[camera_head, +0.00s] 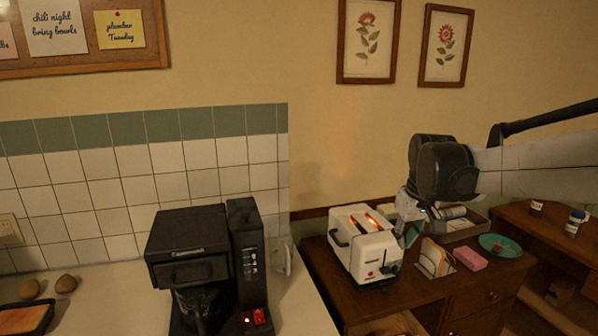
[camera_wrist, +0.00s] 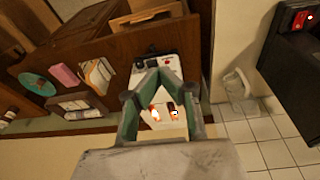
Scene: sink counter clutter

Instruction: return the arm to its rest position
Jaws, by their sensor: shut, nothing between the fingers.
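My gripper (camera_head: 408,236) hangs at the end of my arm, which reaches in from the right in the head view. It is beside the right side of a white toaster (camera_head: 352,254); I cannot tell whether they touch. In the wrist view my gripper (camera_wrist: 161,72) is shut and empty, its green-padded fingers bowed apart below the tips. The toaster (camera_wrist: 184,68) shows behind and between the fingers, its two slots glowing orange.
Right of the toaster on the wooden desk are upright cards (camera_head: 434,259), a pink block (camera_head: 471,259), a teal plate (camera_head: 499,243) and a tray. A black coffee maker (camera_head: 190,255) with a red light stands on the left counter. Framed pictures hang behind.

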